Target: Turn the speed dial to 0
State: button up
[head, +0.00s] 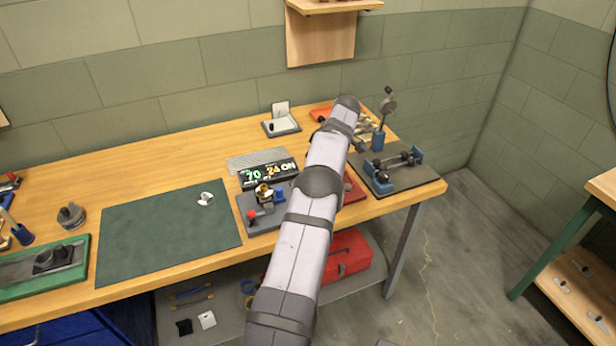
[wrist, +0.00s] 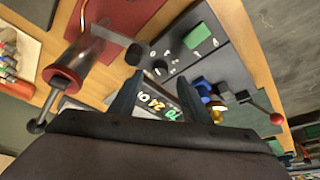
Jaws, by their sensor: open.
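In the wrist view, a dark panel (wrist: 228,62) carries white marks and a green block (wrist: 198,35). Small white marks around a dark round spot (wrist: 161,68) look like the speed dial, but its pointer and setting are too small to read. My gripper (wrist: 160,82) is open, its two dark fingers apart on either side of that spot; contact cannot be told. Between the fingers a display (wrist: 160,103) shows upside down. In the head view the display (head: 268,173) reads 70, 24 and ON. My arm hides the gripper and dial there.
A red-knobbed lever (head: 254,215) and a brass fitting (head: 264,192) stand on the board left of my arm. A blue-and-black fixture (head: 392,168) sits to the right. In the wrist view, a red-rimmed cylinder (wrist: 72,74) is close on the left. The green mat (head: 165,235) is mostly clear.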

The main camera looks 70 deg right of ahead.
jog(key=shift+v, duration=1.9)
jog(key=shift+g+y, duration=0.6)
jog(key=w+a, duration=0.3)
jog(key=w, duration=0.2)
jog(key=w+a+r, duration=0.1)
jog(key=w+a, duration=0.7)
jog(key=w, duration=0.1)
jog(key=shift+w+a+r, duration=0.2)
jog(key=shift+w, duration=0.1)
jog(key=w+a+g, duration=0.1)
jog(key=w+a, duration=0.2)
jog(key=a, duration=1.1)
jog(key=w+a+g, duration=0.1)
jog(key=w+a, duration=0.2)
jog(key=a, duration=1.2)
jog(key=s+a+f, duration=0.2)
jog(key=s+a, duration=0.5)
jog(key=a, duration=0.2)
jog(key=s+a+f+n+g, duration=0.1)
jog(key=s+a+f, duration=0.2)
jog(key=s+a, duration=0.5)
jog(key=shift+a+f+n+h, duration=0.25)
jog(key=shift+a+n+h, duration=0.05)
jog(key=shift+a, duration=0.85)
